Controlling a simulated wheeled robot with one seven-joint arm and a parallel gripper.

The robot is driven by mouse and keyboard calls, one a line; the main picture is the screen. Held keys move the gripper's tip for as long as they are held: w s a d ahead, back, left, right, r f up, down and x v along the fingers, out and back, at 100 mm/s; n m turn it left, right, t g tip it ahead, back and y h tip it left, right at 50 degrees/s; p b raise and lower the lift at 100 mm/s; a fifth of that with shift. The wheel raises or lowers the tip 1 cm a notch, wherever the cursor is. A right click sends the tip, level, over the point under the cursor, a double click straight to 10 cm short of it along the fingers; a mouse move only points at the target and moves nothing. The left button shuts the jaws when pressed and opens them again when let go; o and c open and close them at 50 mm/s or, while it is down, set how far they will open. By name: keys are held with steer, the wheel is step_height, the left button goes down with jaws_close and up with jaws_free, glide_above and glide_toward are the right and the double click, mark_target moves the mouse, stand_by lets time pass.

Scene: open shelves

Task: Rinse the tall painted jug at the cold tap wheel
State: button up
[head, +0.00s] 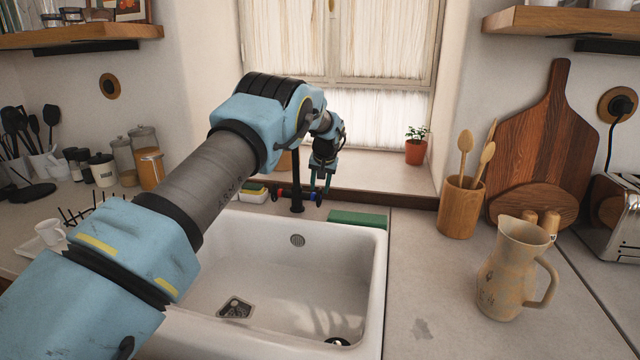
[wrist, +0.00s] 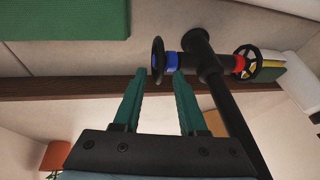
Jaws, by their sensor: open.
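The tall painted jug (head: 508,272) stands upright on the counter right of the sink, its handle to the right. The black tap (head: 296,180) rises behind the sink. Its blue-marked cold wheel (wrist: 157,60) is at the left in the wrist view, and the red-marked wheel (wrist: 246,64) is on the other side. My gripper (head: 321,188) is over the back of the sink at the tap. In the wrist view its green fingers (wrist: 160,72) are open and empty, tips just short of the cold wheel; I cannot tell whether they touch it.
The white sink (head: 376,290) is empty. A green sponge or block (head: 358,219) lies on its back rim. A potted plant (head: 415,150) stands on the sill. A wooden utensil pot (head: 460,207), cutting boards (head: 535,140) and a toaster (head: 615,215) stand behind the jug.

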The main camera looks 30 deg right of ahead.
steer(key=shift+c, duration=0.3)
jaws_close()
stand_by(0.3)
